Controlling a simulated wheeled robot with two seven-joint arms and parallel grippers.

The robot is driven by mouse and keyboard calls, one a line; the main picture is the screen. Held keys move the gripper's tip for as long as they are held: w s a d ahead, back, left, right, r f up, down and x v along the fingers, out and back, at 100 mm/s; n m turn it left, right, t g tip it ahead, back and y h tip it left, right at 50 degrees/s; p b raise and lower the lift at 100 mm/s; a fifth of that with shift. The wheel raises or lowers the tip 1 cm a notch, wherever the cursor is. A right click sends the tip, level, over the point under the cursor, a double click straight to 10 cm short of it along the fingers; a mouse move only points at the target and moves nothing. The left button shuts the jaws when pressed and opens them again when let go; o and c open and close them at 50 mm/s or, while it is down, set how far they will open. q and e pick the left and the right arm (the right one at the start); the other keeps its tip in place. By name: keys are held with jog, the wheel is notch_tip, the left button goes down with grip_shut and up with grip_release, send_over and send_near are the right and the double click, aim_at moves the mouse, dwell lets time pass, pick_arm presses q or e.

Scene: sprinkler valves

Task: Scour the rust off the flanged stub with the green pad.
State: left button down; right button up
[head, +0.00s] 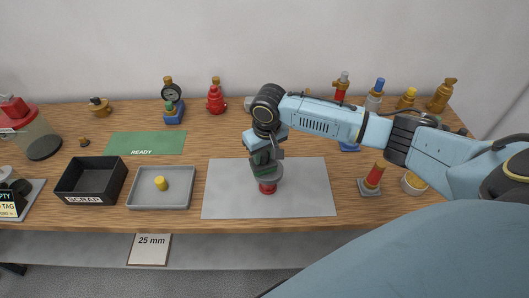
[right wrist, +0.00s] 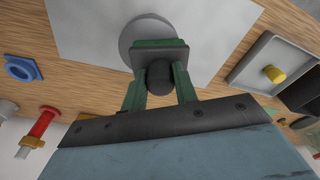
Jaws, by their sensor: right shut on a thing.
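My right gripper (head: 265,170) points down over the grey mat (head: 310,190). It is shut on the green pad (right wrist: 158,55), a block with a dark rounded knob between the fingers in the right wrist view. Under the pad, a red piece (head: 267,187) stands on the mat, mostly hidden by my gripper. It appears to be the flanged stub. In the right wrist view a round grey disc (right wrist: 137,30) shows just beyond the pad. I cannot tell whether the pad touches the stub, and no rust can be made out. My left gripper is not in view.
Several valves line the back.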

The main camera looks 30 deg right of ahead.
aim_at(250, 161)
jog(key=shift+w+a+r+p, duration=0.1)
jog(key=shift+w+a+p, duration=0.1)
jog(key=shift+w+a, duration=0.25)
jog(key=shift+w+a+f+p, duration=0.1)
jog(key=shift+w+a+p, duration=0.1)
jog(key=shift+a, duration=0.4)
jog(key=shift+w+a+r+p, duration=0.15)
jog(key=shift+w+a, duration=0.2)
jog(key=shift+a, duration=0.2)
jog(key=shift+p, duration=0.5)
jog(key=s+d+p, duration=0.2)
jog(key=d+p, duration=0.1)
jog(key=shift+f, duration=0.2)
jog(key=shift+s+d+f, duration=0.15)
jog(key=shift+s+d, duration=0.1)
jog(key=r, duration=0.5)
jog(key=shift+w+p, duration=0.2)
jog(key=shift+p, duration=0.1)
jog(key=shift+r, duration=0.6)
